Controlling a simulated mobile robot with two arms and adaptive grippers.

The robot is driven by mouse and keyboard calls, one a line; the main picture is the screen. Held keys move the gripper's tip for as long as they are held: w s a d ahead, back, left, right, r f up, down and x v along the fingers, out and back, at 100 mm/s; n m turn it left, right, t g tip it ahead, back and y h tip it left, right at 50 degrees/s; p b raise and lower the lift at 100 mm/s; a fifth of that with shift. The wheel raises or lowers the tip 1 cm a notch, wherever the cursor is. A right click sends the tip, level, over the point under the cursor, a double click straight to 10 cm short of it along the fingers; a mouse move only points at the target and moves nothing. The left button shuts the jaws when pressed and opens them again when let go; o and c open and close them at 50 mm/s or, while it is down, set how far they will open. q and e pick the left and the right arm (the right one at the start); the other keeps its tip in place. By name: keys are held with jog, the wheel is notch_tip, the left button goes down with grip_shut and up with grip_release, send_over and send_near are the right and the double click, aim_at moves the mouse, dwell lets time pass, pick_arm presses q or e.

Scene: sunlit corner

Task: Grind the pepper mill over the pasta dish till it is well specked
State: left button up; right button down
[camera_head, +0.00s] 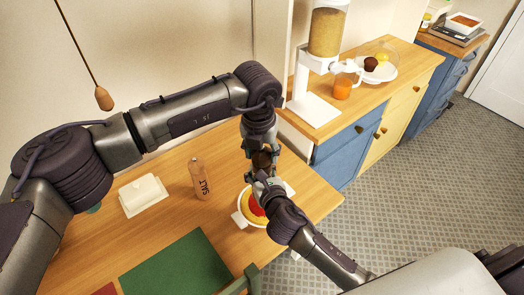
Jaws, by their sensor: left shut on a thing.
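The pasta dish (240,219) is a white dish with yellow food and red sauce, on the wooden table; my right gripper and wrist cover part of it. A dark brown thing, apparently the pepper mill (261,161), is above the dish's far side. My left gripper (260,150) comes down from above and is shut on it. My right gripper (260,178) comes up from the lower right, close below the left one at the mill's lower part. Whether its fingers touch the mill is too small to tell.
On the table (110,240) stand a brown salt mill (200,180) and a white lidded butter dish (143,194), left of the pasta dish. A green mat (180,265) lies in front. A wooden pull (104,98) hangs at upper left. A cereal dispenser (326,32) stands on the sideboard behind.

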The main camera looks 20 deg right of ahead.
pick_arm(q)
jog(key=m, duration=0.6)
jog(key=shift+d+g+h, duration=0.15)
jog(key=shift+g+h, duration=0.25)
jog(key=m, duration=0.3)
jog(key=m+g, duration=0.1)
jog(key=m, duration=0.2)
jog(key=shift+s+d+m, duration=0.1)
jog(key=shift+s+m, duration=0.1)
jog(key=shift+m, duration=0.2)
jog(key=o, duration=1.2)
jog(key=shift+w+a, duration=0.15)
jog(key=shift+a, duration=0.05)
jog(key=shift+r, duration=0.25)
jog(key=r, duration=0.3)
jog(key=a+r, duration=0.1)
jog(key=r, duration=0.7)
jog(key=shift+w+a+r, duration=0.2)
jog(key=shift+a, duration=0.15)
